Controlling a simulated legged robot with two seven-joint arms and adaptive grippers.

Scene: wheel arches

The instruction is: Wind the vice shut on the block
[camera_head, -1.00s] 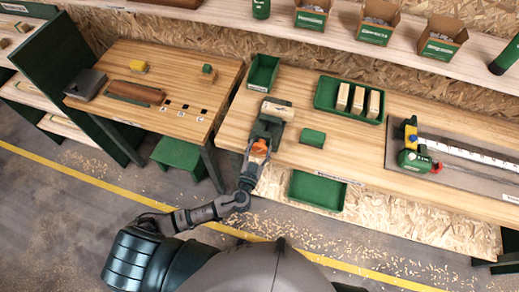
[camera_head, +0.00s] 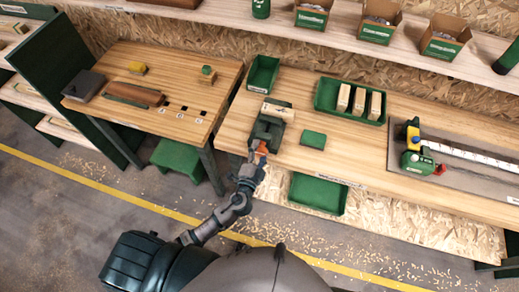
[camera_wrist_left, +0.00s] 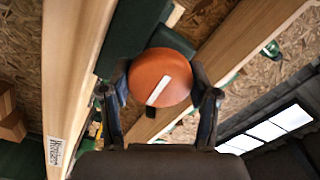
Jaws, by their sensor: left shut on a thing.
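The green vice (camera_head: 266,133) stands at the front edge of the middle bench. The pale wooden block (camera_head: 278,111) sits at its far end, between or on the jaws; I cannot tell whether both jaws touch it. The vice's orange round knob (camera_head: 261,149) faces the front. My left gripper (camera_head: 257,157) is shut on this knob. In the left wrist view the orange knob (camera_wrist_left: 160,78), with a white stripe on its face, sits between the two fingers of the left gripper (camera_wrist_left: 162,95). My right gripper is not in view.
An empty green bin (camera_head: 263,72) and a green tray (camera_head: 328,96) with pale blocks stand behind the vice. A green pad (camera_head: 313,139) lies to its right. A measuring rail with a green device (camera_head: 416,160) is farther right. A green stool (camera_head: 177,161) stands left, below.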

